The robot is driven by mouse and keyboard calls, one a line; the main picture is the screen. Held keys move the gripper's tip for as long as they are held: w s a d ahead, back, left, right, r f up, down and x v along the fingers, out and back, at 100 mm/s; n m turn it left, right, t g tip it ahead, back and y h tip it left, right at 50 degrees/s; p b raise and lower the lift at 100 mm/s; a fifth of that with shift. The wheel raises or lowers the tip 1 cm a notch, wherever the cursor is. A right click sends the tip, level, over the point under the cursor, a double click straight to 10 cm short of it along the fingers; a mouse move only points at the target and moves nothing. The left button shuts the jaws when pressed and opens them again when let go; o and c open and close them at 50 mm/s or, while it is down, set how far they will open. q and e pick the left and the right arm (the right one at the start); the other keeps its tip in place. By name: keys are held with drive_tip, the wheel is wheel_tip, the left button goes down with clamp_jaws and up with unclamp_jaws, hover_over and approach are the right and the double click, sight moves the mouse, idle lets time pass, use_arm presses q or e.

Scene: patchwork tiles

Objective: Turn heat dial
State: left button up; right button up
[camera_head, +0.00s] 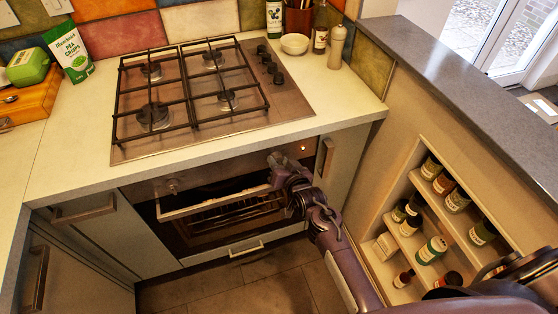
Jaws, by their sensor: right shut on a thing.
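The oven (215,222) is built in below the hob, with a narrow control panel along its top. A round knob (172,186) sits at the left of this panel, clear of my gripper. My right gripper (274,160) reaches up from the lower right to the panel, right of its middle. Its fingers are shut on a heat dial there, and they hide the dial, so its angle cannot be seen. My left gripper is not in view.
A gas hob (190,118) with black grates lies in the pale counter (75,150). Small hob knobs (268,62) stand at its right. Below the panel runs the oven handle (215,203). A niche with several jars (432,250) is at the right.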

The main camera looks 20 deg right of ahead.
drive_tip(key=m+y, duration=0.1)
drive_tip(key=m, duration=0.1)
drive_tip(key=m+y, duration=0.1)
drive_tip(key=m, duration=0.2)
drive_tip(key=shift+d+f+p, duration=0.15)
drive_tip(key=shift+d+p, duration=0.05)
drive_tip(key=shift+p, duration=0.2)
drive_tip(key=m+y, duration=0.1)
drive_tip(key=m, duration=0.1)
drive_tip(key=m+t+y, duration=0.1)
drive_tip(key=m, duration=0.1)
drive_tip(key=shift+d+f+m, duration=0.1)
drive_tip(key=shift+f+m, duration=0.05)
drive_tip(key=shift+m, duration=0.25)
drive_tip(key=shift+t, duration=0.3)
drive_tip(key=o, duration=1)
drive_tip(key=shift+w, duration=0.1)
drive_tip(key=shift+v, duration=3.9)
